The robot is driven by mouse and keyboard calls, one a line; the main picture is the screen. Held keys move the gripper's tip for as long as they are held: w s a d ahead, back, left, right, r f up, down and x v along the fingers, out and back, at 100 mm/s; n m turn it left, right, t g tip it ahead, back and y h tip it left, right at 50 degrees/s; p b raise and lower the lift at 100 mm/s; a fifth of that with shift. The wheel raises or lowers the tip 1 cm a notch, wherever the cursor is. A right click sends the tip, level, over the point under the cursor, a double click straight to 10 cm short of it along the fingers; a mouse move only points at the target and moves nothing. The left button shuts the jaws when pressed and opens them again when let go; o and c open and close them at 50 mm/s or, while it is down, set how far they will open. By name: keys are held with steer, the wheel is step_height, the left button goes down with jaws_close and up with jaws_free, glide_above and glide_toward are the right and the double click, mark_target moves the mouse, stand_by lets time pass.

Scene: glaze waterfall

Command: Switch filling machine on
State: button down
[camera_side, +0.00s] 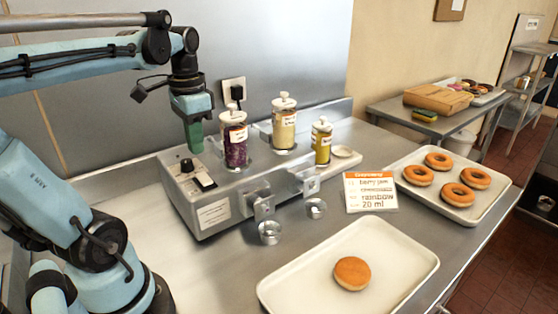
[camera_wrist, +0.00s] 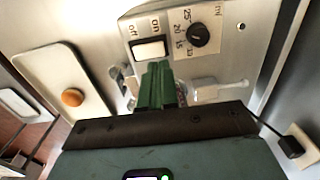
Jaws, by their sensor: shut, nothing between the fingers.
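The filling machine (camera_side: 225,195) is a steel box on the counter, holding several jars along its top. Its white rocker switch (camera_side: 205,183) sits at its left end beside a black dial (camera_side: 187,165). I cannot tell which way the switch is tipped. My gripper (camera_side: 195,150) is shut and empty, pointing down above the machine's left end. In the wrist view its green fingertips (camera_wrist: 158,68) are just beside the switch; contact is not clear.
Jars of purple (camera_side: 234,140), cream (camera_side: 284,122) and yellow filling (camera_side: 321,142) stand right of my gripper. A tray (camera_side: 275,290) with one plain doughnut (camera_side: 352,273) lies in front. An order card (camera_side: 370,192) and a tray of ring doughnuts (camera_side: 490,210) are further right.

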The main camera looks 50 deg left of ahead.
mark_target(200, 174)
steer(key=shift+f, duration=2.65)
steer(key=shift+a+f, duration=0.1)
steer(key=shift+f, duration=0.05)
steer(key=shift+d+r, duration=0.35)
steer(key=shift+d, duration=0.4)
steer(key=shift+r, duration=0.1)
step_height(200, 174, up, 14)
steer(key=a, duration=0.2)
steer(key=shift+a+f, duration=0.2)
steer(key=shift+a, duration=0.05)
